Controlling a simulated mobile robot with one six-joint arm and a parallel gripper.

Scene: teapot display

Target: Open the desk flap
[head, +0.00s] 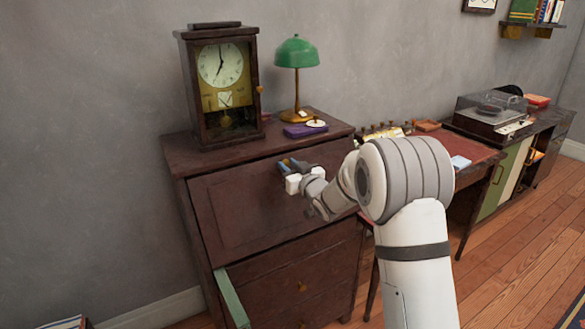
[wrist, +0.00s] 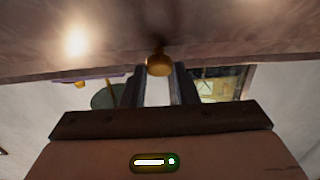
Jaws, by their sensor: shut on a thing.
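The dark wooden desk has a slanted front flap (head: 235,210), which looks closed. My gripper (head: 284,165) is at the upper right part of the flap, against its face. In the wrist view my gripper (wrist: 160,78) has its two dark fingers on either side of a round brass knob (wrist: 159,63), shut on it. The knob sits on the flap's brown surface (wrist: 220,45), which fills the top of that view. In the head view the knob is hidden by my gripper.
A clock (head: 223,85), a green lamp (head: 297,70) and a purple book (head: 305,130) stand on the desk top, above the flap. Drawers (head: 300,285) lie below it. A pale green panel (head: 231,298) shows at the lower left front. A red-topped table (head: 460,150) stands right.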

